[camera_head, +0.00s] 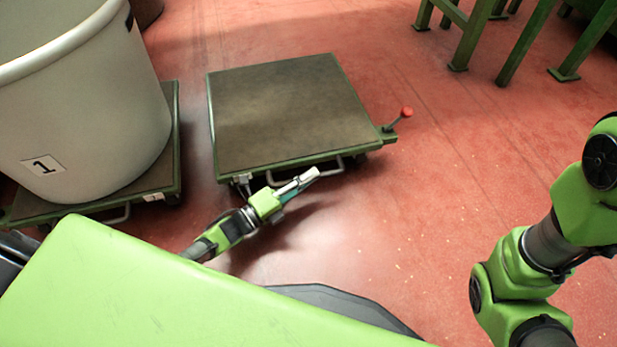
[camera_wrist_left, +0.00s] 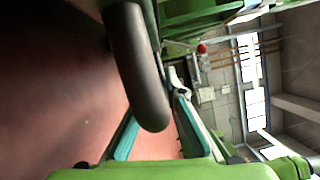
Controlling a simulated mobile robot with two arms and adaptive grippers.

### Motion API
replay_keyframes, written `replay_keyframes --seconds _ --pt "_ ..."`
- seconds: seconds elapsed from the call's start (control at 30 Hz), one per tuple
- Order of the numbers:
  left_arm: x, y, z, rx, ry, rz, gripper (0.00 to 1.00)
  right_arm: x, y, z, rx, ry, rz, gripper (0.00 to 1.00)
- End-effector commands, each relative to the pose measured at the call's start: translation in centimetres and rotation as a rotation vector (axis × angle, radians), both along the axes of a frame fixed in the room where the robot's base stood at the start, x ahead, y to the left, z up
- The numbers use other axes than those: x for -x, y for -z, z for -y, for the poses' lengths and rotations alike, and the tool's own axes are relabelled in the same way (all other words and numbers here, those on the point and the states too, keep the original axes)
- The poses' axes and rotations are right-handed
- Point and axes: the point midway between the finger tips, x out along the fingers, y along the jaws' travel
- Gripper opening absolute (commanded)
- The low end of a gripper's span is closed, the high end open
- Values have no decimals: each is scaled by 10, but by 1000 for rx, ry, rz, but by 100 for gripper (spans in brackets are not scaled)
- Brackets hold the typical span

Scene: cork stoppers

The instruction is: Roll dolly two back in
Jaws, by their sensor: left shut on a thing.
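The empty dolly (camera_head: 285,108) stands on the red floor, with a flat brown-grey deck, a green frame and a pale bar handle (camera_head: 340,168) along its near edge. No number shows on it. My left gripper (camera_head: 305,179) is at this near edge, shut on the handle, though its fingers hide the contact in the head view. In the left wrist view, the teal fingers (camera_wrist_left: 158,128) stand either side of a thick dark curved bar (camera_wrist_left: 138,70). My right arm shows at the right, but its gripper is out of view.
A large pale bin (camera_head: 85,110) marked 1 stands on another dolly (camera_head: 172,150) to the left, with a narrow gap between the dollies. A red-knobbed lever (camera_head: 405,112) sticks out at the right corner. Green legs (camera_head: 480,35) stand at the back right. Floor (camera_head: 440,190) to the right is clear.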

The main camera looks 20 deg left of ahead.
Motion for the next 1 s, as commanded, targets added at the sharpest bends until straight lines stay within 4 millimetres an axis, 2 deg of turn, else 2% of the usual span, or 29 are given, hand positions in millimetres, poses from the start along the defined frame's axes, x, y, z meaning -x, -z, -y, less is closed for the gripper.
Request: replay_keyframes --seconds 0.03,0.1,0.5,0.67,1.0 --pt "-5 0 -7 -6 -16 -2 16 -1 0 0 1 1 -1 0" --pt "-5 -1 -7 -6 -15 -1 28 -1 0 0 1 1 -2 0" --pt "0 0 -7 -2 -11 -1 28 -3 0 0 1 1 -7 0" --pt "22 3 -20 -4 -9 -4 28 -2 0 0 0 1 -5 0" --pt "79 8 -59 -6 -10 -3 28 -1 0 0 1 1 -3 0"
